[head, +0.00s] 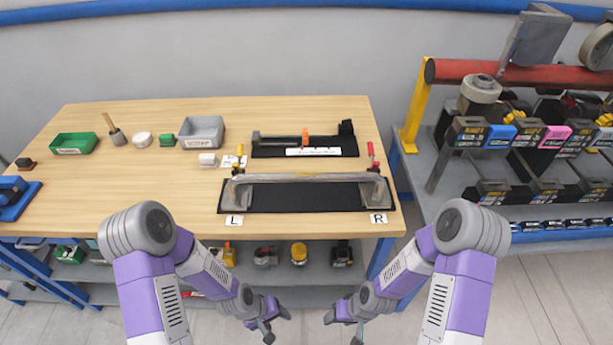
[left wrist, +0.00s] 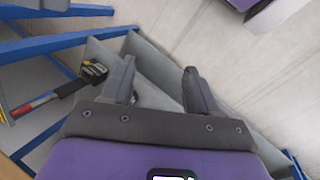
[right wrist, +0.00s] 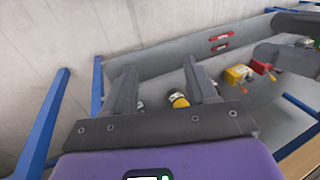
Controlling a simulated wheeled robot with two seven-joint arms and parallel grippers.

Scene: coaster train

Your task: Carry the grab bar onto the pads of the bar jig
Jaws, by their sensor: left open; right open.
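The grab bar (head: 305,178), a long grey bar with a block-like foot at each end, lies across a black base (head: 305,200) near the bench's front edge. My right gripper (head: 342,325) is open and empty at a similar height to the right.
Labels L (head: 234,220) and R (head: 379,218) lie at the bench front. Behind the bar is a black fixture (head: 335,141) with an orange part. A grey bin (head: 202,132) and green tray (head: 75,144) stand left. A loaded rack (head: 530,140) stands right. Shelves run below.

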